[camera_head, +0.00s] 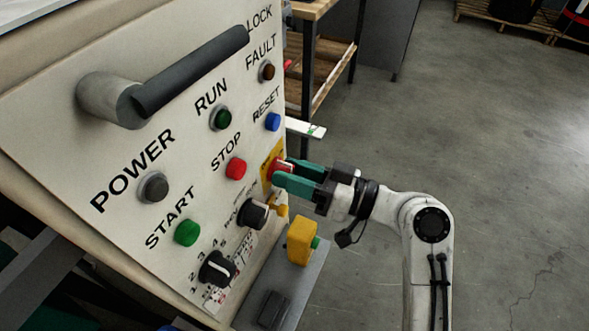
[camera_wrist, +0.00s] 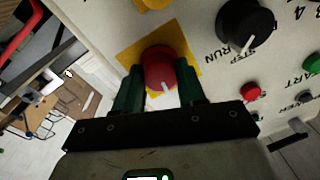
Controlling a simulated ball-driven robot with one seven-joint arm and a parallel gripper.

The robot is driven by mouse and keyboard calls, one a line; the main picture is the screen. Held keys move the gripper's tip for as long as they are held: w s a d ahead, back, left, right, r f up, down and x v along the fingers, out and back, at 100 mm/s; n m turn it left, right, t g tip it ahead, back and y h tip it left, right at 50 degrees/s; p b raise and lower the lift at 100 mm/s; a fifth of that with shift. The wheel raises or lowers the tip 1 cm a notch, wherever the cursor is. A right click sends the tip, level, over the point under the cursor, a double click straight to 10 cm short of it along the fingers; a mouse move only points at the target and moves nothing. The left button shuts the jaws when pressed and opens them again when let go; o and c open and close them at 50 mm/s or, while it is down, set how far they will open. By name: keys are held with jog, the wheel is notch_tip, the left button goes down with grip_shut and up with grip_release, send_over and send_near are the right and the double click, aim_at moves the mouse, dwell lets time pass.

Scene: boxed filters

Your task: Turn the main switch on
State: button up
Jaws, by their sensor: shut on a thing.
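The main switch is a red rotary knob (camera_head: 281,168) on a yellow plate at the right edge of the white control panel (camera_head: 60,130). In the wrist view the red knob (camera_wrist: 160,70) sits between my green fingers, with a white pointer mark on its face. The yellow plate (camera_wrist: 131,54) shows around it. My gripper (camera_head: 284,172) reaches in from the right and is shut on the red knob. In the wrist view my gripper (camera_wrist: 160,85) has one finger on each side of the knob.
A black selector knob (camera_head: 253,213) and another black knob (camera_head: 217,268) sit below. A large dark lever handle (camera_head: 190,72) juts out at the upper left. The red STOP button (camera_head: 236,168) is left of the switch. A yellow box (camera_head: 301,242) stands below my gripper. Open floor lies right.

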jog(key=m+p, duration=0.1)
jog(key=m, duration=0.2)
jog(key=m+p, duration=0.2)
jog(key=m, duration=0.1)
jog(key=shift+a+r+m, duration=0.15)
jog(key=shift+r+m, duration=0.05)
jog(key=shift+m, duration=0.1)
jog(key=m+t+p, duration=0.1)
jog(key=m+p, duration=0.3)
jog(key=m, duration=0.2)
jog(key=shift+f, duration=0.1)
dwell(0.3)
jog(key=o, duration=1.1)
jog(key=shift+a+f, duration=0.15)
jog(key=shift+c, duration=0.2)
jog(key=b+v, duration=0.2)
jog(key=v, duration=0.9)
